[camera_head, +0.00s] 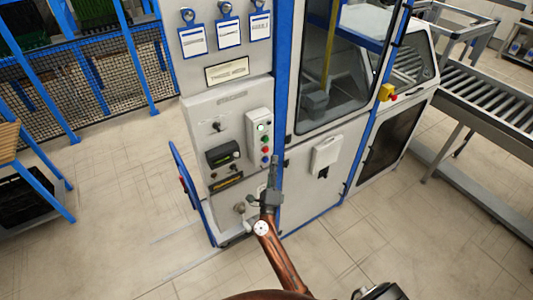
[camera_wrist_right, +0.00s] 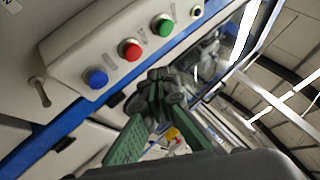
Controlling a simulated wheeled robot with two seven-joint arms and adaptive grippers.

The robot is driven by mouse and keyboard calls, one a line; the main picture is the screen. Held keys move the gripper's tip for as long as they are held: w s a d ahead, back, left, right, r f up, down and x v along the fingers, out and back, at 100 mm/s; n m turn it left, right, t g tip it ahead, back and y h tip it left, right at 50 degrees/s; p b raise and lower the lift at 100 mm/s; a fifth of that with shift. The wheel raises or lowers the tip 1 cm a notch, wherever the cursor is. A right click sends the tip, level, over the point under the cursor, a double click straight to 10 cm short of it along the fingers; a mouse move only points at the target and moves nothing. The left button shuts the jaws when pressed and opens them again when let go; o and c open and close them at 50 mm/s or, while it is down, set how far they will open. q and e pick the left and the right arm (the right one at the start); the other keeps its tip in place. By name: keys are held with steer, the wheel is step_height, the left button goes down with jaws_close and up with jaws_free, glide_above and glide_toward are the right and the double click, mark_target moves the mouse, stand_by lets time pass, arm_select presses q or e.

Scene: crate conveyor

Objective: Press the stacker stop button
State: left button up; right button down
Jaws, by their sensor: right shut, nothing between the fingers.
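A pale button box (camera_head: 254,122) is mounted on the grey cabinet front, with a white, a green, a red and a blue button in a column. The red button (camera_head: 265,150) sits between green and blue; it also shows in the right wrist view (camera_wrist_right: 130,50), where no label is readable. My right gripper (camera_head: 274,159) is shut and empty, pointing up beside the lower end of the box near the blue button (camera_wrist_right: 95,78). In the right wrist view its fingertips (camera_wrist_right: 160,88) appear below and right of the button row; contact is not visible. My left gripper is not in view.
A yellow-and-red emergency stop (camera_head: 387,92) is on the blue frame at the right. A small black display unit (camera_head: 222,154) and a toggle switch (camera_wrist_right: 39,91) are beside the box. A blue rail (camera_head: 186,190) stands left; a roller conveyor (camera_head: 487,98) is far right.

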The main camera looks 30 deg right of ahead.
mark_target(266, 150)
steer(key=shift+w+a, duration=0.1)
steer(key=shift+w, duration=1)
steer(key=shift+w, duration=0.15)
stand_by(0.6)
steer(key=shift+w, duration=0.25)
steer(key=shift+w+b, duration=0.4)
steer(key=shift+w, duration=0.05)
stand_by(0.7)
steer(key=shift+s, duration=0.15)
steer(key=shift+s+p, duration=0.35)
steer(key=shift+s, duration=0.35)
